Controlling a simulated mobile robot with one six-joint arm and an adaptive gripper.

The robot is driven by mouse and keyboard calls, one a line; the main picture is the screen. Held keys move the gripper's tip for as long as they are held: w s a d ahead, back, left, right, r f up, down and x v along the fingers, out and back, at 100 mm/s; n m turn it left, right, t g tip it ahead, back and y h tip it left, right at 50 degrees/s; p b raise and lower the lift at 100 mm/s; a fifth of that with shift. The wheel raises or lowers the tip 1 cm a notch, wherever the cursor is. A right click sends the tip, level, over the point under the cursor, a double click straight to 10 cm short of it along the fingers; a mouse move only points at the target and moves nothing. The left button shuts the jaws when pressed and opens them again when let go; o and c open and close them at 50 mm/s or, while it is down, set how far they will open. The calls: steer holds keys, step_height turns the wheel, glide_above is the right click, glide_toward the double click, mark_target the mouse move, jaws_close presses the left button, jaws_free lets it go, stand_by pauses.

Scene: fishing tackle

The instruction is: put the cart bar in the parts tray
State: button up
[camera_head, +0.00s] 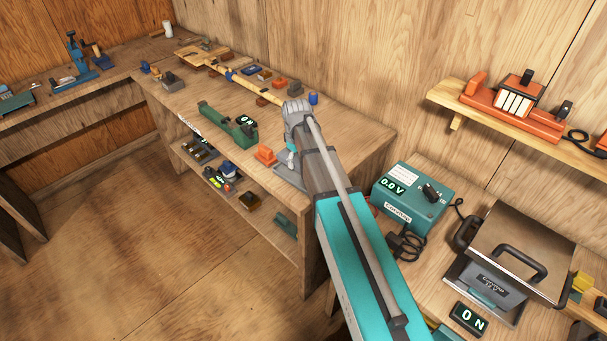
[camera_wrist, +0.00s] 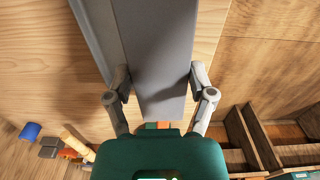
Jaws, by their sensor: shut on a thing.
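My gripper (camera_wrist: 160,78) is shut on the cart bar (camera_wrist: 155,50), a long dark grey bar. In the wrist view its fingers press the bar's two long sides, and the bar runs out of the top of the picture. A lighter grey strip shows along its left; I cannot tell whether it is the bar's own side or another thing. In the head view my arm hides most of the gripper, and a grey flat piece (camera_head: 288,173) shows beside it at the bench's front edge. I cannot tell for sure which thing is the parts tray.
An orange block (camera_head: 265,155) and a green scale (camera_head: 228,125) lie close by on the bench. A rod and small items line the wall side. The lower shelf (camera_head: 237,187) holds several small things. A teal meter box (camera_head: 412,196) stands right of my arm.

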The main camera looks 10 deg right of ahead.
steer(key=shift+w+d+f+b, duration=0.3)
steer(key=shift+f+b, duration=0.1)
steer(key=shift+f, duration=0.1)
steer(key=shift+w+d+f+b, duration=0.3)
steer(key=shift+w+f+b, duration=0.05)
steer(key=shift+f, duration=0.2)
steer(key=shift+w+d+f+b, duration=0.3)
steer(key=shift+f+b, duration=0.1)
steer(key=shift+f, duration=0.1)
steer(key=shift+w+d+f+b, duration=0.2)
steer(key=shift+w+f+b, duration=0.05)
steer(key=shift+f+b, duration=1.75)
steer(key=shift+d+f, duration=0.1)
steer(key=o, duration=1.3)
steer(key=shift+c, duration=0.2)
step_height(320, 180, up, 12)
steer(key=p, duration=1.2)
steer(key=shift+s, duration=0.1)
